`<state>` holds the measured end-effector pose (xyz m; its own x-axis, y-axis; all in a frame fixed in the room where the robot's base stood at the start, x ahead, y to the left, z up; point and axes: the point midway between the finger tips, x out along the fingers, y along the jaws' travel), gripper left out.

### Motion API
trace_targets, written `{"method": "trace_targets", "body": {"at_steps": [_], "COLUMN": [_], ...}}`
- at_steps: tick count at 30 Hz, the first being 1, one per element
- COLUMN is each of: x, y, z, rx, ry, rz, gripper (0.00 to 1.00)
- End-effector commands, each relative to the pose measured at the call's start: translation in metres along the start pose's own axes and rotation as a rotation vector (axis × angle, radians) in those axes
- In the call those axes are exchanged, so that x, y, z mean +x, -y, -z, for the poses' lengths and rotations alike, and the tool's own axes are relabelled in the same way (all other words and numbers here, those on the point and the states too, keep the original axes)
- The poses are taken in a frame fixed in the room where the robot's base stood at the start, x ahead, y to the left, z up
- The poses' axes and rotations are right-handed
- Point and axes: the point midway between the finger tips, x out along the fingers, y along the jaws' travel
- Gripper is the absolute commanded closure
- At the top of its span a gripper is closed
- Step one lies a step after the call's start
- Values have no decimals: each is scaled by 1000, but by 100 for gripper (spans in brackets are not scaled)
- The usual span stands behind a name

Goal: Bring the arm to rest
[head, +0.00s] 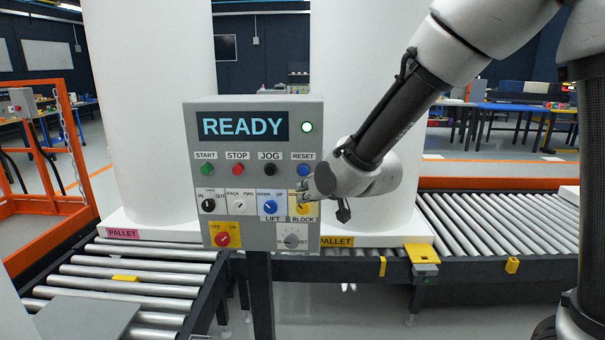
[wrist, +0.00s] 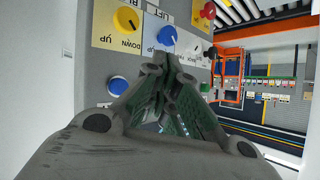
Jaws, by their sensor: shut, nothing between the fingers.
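My gripper (head: 318,184) is in front of the right side of a grey control panel (head: 198,180), close to the BLOCK selector (head: 302,208). In the wrist view my gripper (wrist: 160,62) is shut and empty, with its fingertips near the blue LIFT knob (wrist: 167,36). I cannot tell whether the fingertips touch the panel. The yellow knob (wrist: 126,19) and the blue button (wrist: 117,85) show to the left of the fingers. The panel's screen (head: 240,126) reads READY and a light beside it is lit pale green. My arm reaches in from the upper right.
Roller conveyors run at the left (head: 140,290) and right (head: 500,225). Two large white tanks (head: 150,100) (head: 365,70) stand behind the panel. An orange frame (head: 70,150) is at the left. Blue tables (head: 510,108) stand at the back right.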

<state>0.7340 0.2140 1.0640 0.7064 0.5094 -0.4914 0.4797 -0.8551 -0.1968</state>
Motion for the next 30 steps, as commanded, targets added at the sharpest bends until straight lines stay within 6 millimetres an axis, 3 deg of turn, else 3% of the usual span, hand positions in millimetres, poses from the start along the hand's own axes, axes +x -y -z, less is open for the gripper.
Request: {"method": "trace_targets", "body": {"at_steps": [2, 5, 8, 11, 14, 21, 24, 30], "x": [0, -7, -33, -83, -146, -313, -358, -402], "y": [-1, -6, -13, -37, -69, -134, -148, -164], "z": [-14, -55, -98, -118, -127, -140, -141, -130], "rx": [-9, -38, -76, -88, -68, 82, 155, 246], "ry": [61, 225, 426, 592, 721, 843, 784, 616], "rz": [-5, -17, -30, -64, -116, -284, -358, -467], "gripper": [100, 100, 100, 100, 100, 100, 100, 100]}}
